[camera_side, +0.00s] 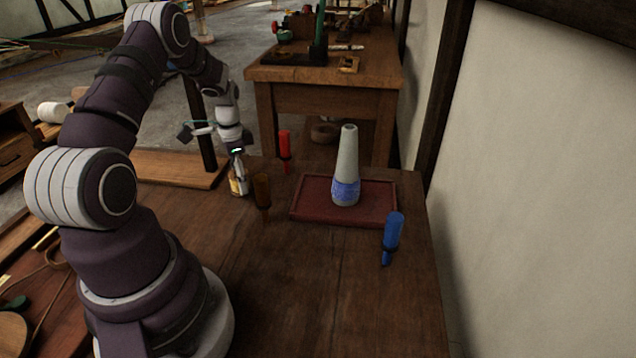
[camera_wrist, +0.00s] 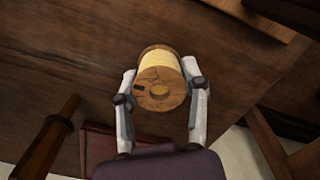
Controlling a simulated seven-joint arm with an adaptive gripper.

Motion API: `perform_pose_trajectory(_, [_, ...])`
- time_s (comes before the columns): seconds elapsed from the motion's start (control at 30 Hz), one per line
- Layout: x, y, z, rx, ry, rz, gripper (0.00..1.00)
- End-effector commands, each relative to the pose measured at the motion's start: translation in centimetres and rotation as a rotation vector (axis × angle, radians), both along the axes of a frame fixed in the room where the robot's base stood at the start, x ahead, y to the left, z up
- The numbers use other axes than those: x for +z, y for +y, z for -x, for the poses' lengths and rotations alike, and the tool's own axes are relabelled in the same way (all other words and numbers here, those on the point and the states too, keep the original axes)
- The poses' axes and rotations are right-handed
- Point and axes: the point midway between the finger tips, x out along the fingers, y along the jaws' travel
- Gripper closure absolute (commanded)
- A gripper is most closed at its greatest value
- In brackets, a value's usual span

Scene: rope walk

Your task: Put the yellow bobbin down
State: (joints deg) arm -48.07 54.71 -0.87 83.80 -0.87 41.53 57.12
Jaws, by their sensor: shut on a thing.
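The yellow bobbin (camera_wrist: 160,78) has wooden ends and pale yellow thread, and my gripper (camera_wrist: 160,88) is shut on it, one finger on each side. In the side view the bobbin (camera_side: 238,186) hangs upright below my gripper (camera_side: 238,170), low over the wooden table (camera_side: 330,270). I cannot tell whether its lower end touches the table top. Its underside is hidden in the wrist view.
A dark brown peg (camera_side: 262,190) stands close to the right of the bobbin, and a red marker (camera_side: 285,146) stands behind. A dark red tray (camera_side: 310,208) holds a grey cone with blue thread (camera_side: 346,170). The front of the table is clear.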

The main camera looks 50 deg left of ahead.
Motion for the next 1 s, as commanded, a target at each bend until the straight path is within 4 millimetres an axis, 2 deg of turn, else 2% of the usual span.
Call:
perform_pose_trajectory(0.27, [-0.3, 0.0, 0.0, 0.000, 0.000, -0.001, 0.84])
perform_pose_trajectory(0.3, [-0.2, 0.0, 0.0, 0.000, 0.000, -0.002, 0.51])
perform_pose_trajectory(0.47, [-0.2, 0.0, 0.0, 0.000, 0.000, -0.002, 0.30])
perform_pose_trajectory(0.8, [0.1, 0.0, 0.0, 0.000, -0.001, -0.002, 0.30])
perform_pose_trajectory(0.87, [0.8, 0.1, 0.0, 0.000, -0.001, -0.003, 0.30])
perform_pose_trajectory(1.0, [4.1, 0.1, -0.1, 0.000, -0.005, -0.007, 0.30])
